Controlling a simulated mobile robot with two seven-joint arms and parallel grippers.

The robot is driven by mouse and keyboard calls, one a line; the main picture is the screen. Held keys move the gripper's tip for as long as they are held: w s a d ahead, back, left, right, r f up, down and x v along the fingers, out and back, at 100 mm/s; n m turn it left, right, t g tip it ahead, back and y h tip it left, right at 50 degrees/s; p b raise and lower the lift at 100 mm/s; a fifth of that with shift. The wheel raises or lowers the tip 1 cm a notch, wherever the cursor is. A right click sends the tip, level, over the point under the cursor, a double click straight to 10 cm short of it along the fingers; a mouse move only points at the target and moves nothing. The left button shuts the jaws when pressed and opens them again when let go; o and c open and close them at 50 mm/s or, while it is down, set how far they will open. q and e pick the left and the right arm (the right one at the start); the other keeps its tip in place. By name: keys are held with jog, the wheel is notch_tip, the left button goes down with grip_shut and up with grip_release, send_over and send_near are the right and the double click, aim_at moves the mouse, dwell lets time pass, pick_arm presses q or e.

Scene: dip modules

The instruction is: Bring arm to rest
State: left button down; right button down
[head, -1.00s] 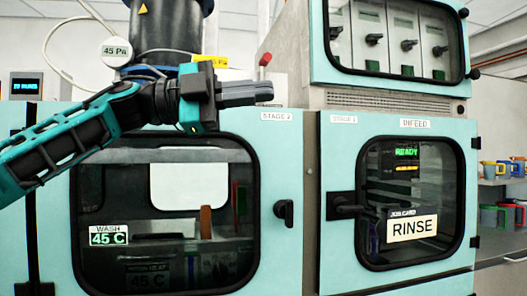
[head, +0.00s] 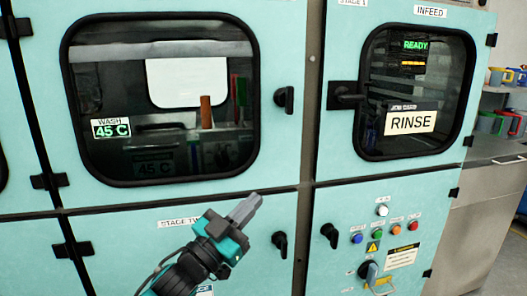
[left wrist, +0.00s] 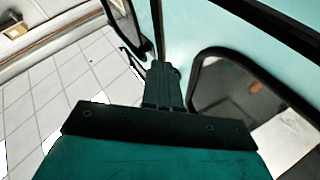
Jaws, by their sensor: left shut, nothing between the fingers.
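My left gripper (head: 245,208) is in the lower middle of the head view, in front of the lower teal cabinet door. Its grey fingers are together and empty, pointing up and to the right. In the left wrist view the shut fingers (left wrist: 163,85) point away from the camera, with teal panels and a dark-framed window beyond. Whether the gripper touches the door cannot be told. My right gripper is not in view.
A wash door (head: 190,189) with a dark window is above the gripper. Black handles (head: 280,242) stick out close to its right. The infeed door (head: 333,150) and a button panel (head: 340,225) are further right. The wrist view shows tiled floor (left wrist: 60,85) at left.

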pick_arm(q)
jog(key=s+a+f+n+y, duration=0.2)
jog(key=f+n+y, duration=0.1)
jog(key=f, duration=0.4)
jog(key=s+a+f+n+y, duration=0.2)
jog(key=s+a+f+y, duration=0.1)
jog(key=f, duration=0.3)
jog(key=s+a+f+n+g+y, duration=0.2)
jog(key=s+a+f, duration=0.3)
jog(key=s+f, duration=0.5)
jog(key=s+a+f+n+g+y, duration=0.2)
jog(key=s+a+f+y, duration=0.3)
jog(key=s+f, duration=0.5)
jog(key=shift+g, duration=0.9)
dwell(0.5)
